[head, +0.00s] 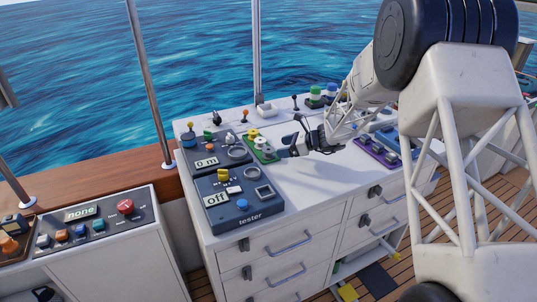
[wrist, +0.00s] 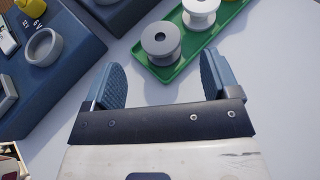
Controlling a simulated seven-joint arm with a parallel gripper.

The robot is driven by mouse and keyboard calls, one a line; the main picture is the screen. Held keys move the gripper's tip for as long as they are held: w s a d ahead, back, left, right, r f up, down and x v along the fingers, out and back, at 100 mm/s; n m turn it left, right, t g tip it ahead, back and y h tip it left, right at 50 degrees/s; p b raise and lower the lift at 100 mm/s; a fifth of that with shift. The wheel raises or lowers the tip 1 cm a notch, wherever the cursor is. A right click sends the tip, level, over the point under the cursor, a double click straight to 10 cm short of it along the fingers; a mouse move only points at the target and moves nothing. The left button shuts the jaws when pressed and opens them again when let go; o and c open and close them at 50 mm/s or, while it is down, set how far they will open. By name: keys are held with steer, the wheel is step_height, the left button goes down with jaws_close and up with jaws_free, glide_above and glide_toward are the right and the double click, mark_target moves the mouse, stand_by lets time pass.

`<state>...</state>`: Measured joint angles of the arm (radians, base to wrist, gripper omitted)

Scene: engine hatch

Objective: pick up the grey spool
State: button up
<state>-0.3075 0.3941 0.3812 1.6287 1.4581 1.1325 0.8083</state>
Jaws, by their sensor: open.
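The grey spool (wrist: 160,42) stands upright on a green tray (wrist: 180,72), at the tray's near end in the wrist view. A white spool (wrist: 200,10) stands just beyond it. My gripper (wrist: 160,80) is open and empty, with its two blue-padded fingers apart. The grey spool is ahead of the gap between the fingertips, closer to the left finger, and not between the pads. In the head view my gripper (head: 291,138) is just right of the green tray (head: 270,158); the spools there are small and hard to tell apart.
A blue tester panel (head: 238,203) and another blue panel (head: 205,160) with knobs and a screen lie left of the tray. A purple tray (head: 378,156) lies to the right. The white worktop (head: 310,185) is clear in front of my gripper.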

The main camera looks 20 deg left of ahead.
mark_target(271, 150)
steer(key=shift+a, duration=0.1)
steer(key=shift+x, duration=2.55)
steer(key=shift+f, duration=0.15)
steer(key=shift+c, duration=0.2)
steer(key=c, duration=1)
